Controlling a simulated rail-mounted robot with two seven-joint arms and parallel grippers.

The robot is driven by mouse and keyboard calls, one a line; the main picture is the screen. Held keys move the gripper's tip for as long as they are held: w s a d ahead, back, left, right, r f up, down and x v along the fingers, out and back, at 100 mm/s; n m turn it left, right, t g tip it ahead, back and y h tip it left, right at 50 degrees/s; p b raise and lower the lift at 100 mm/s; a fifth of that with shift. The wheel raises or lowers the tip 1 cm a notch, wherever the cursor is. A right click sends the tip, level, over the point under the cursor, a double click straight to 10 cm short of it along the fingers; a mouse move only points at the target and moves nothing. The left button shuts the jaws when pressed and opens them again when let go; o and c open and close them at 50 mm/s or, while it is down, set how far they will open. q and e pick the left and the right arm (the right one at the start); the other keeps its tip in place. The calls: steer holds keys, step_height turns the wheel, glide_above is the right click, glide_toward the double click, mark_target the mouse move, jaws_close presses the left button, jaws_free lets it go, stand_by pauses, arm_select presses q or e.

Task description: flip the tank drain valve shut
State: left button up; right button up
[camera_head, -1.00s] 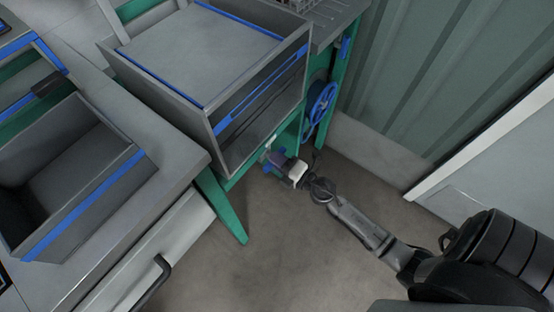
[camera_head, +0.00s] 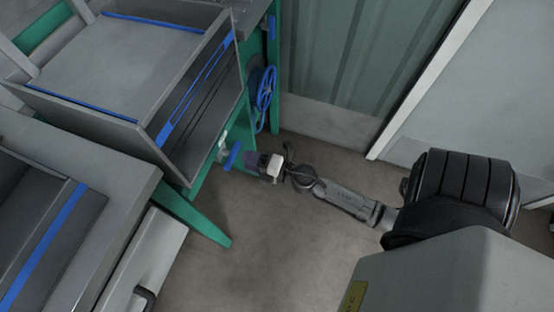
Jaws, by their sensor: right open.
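The tank (camera_head: 205,135) is a grey open box with blue strips on a green frame, at upper left. The blue drain valve lever (camera_head: 232,155) shows low on the tank's side, beside the green leg. My right gripper (camera_head: 249,161) is at the end of my right arm, which reaches in from the right. Its fingertips are close to the blue lever, and I cannot tell whether they touch it. The gripper is open. The valve body is mostly hidden behind the lever and frame. My left gripper is not in view.
A green leg (camera_head: 195,218) slants to the floor at left. A grey bench with a drawer (camera_head: 142,265) fills the lower left. The floor (camera_head: 260,245) is clear below my right arm.

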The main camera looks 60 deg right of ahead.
steer(key=s+d, duration=0.1)
steer(key=s, duration=0.8)
steer(key=shift+d+b, duration=0.2)
steer(key=shift+b, duration=0.1)
steer(key=shift+w, duration=0.1)
